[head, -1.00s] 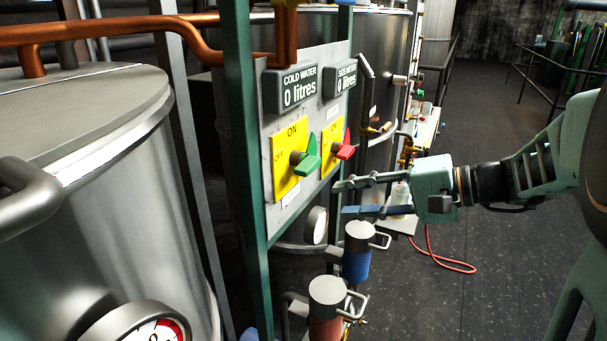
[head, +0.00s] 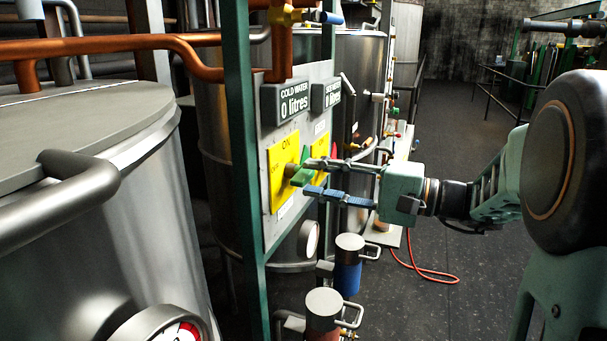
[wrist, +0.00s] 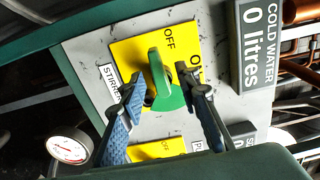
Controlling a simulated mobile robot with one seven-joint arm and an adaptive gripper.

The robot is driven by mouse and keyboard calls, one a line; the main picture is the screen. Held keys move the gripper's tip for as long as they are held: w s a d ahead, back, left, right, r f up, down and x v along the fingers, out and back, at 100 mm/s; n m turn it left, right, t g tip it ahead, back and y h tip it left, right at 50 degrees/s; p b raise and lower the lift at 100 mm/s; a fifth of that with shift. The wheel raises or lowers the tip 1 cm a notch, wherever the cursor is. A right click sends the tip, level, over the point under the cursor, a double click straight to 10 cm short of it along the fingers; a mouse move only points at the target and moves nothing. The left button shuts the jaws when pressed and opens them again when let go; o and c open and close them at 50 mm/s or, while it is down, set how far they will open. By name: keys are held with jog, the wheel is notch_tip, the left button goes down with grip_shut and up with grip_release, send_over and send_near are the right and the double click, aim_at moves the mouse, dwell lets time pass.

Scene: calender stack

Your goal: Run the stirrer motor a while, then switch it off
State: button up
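The green switch knob (head: 303,168) sits on a yellow plate marked ON and OFF (head: 278,185) on the grey panel. In the wrist view a label partly reading "STIRRE" (wrist: 111,82) is beside this plate. The green knob (wrist: 163,80) has its narrow end towards the OFF side there. My gripper (head: 308,177) is at the knob with its fingers apart. In the wrist view my gripper (wrist: 165,92) has one blue-padded finger on each side of the knob. I cannot tell whether either finger touches it.
A second yellow plate (head: 321,160) with a red knob is just beyond, partly hidden by my gripper. Displays above read 0 litres (head: 287,104). A green frame post (head: 240,150) stands left of the panel. Two capped cylinders (head: 348,262) stand below my gripper. Open floor (head: 440,200) lies to the right.

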aim_at(310, 178)
jog(key=shift+x, duration=1.65)
grip_shut()
